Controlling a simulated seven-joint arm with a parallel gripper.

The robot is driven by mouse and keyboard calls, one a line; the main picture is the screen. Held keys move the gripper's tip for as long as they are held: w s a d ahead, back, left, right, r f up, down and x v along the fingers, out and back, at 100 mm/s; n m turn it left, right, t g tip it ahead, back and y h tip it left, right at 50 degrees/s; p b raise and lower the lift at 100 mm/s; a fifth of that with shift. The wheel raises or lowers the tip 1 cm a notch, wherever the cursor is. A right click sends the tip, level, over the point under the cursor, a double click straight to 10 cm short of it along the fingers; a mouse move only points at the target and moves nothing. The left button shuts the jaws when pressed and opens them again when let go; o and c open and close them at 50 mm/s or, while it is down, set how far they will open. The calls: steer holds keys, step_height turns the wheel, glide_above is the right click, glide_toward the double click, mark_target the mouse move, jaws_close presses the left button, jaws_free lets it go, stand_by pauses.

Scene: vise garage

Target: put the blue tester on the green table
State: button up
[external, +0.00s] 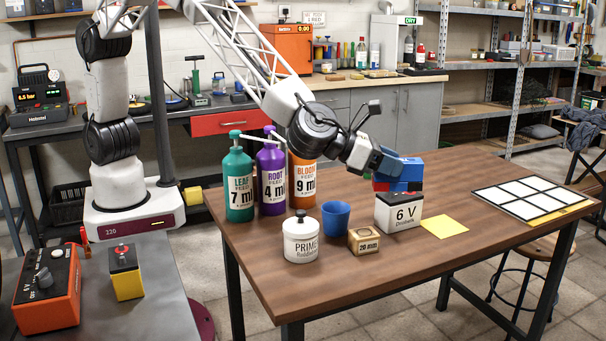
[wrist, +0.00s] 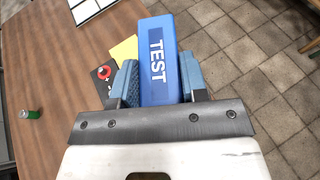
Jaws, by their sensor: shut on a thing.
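In the wrist view the tester (wrist: 158,60) shows the white word TEST and sits between both fingers. My gripper (external: 384,163) is shut on it; the fingers also show in the wrist view (wrist: 158,88). The battery's dark top with a red terminal (wrist: 104,74) shows left of the tester there. I see no table with a green top; the brown table (external: 330,275) and a grey table (external: 150,310) show.
A blue cup (external: 335,214), white jar (external: 300,240), small wooden block (external: 363,241) and several bottles (external: 272,178) stand left of the battery. A yellow sheet (external: 444,227) and white grid panel (external: 530,200) lie right. An orange device (external: 47,292) stands on the grey table.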

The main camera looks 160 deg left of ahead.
steer(key=s+a+n+g+y, duration=0.1)
steer(key=s+a+n+g, duration=0.2)
steer(key=s+a, duration=0.9)
steer(key=s+a+n+g, duration=0.25)
steer(key=s+a, duration=0.65)
steer(key=a, duration=0.5)
steer(key=shift+g, duration=0.35)
steer(key=shift+f, duration=2.9)
steer(key=shift+f, duration=3.15)
steer(key=shift+f, duration=1.85)
steer(key=shift+f, duration=0.1)
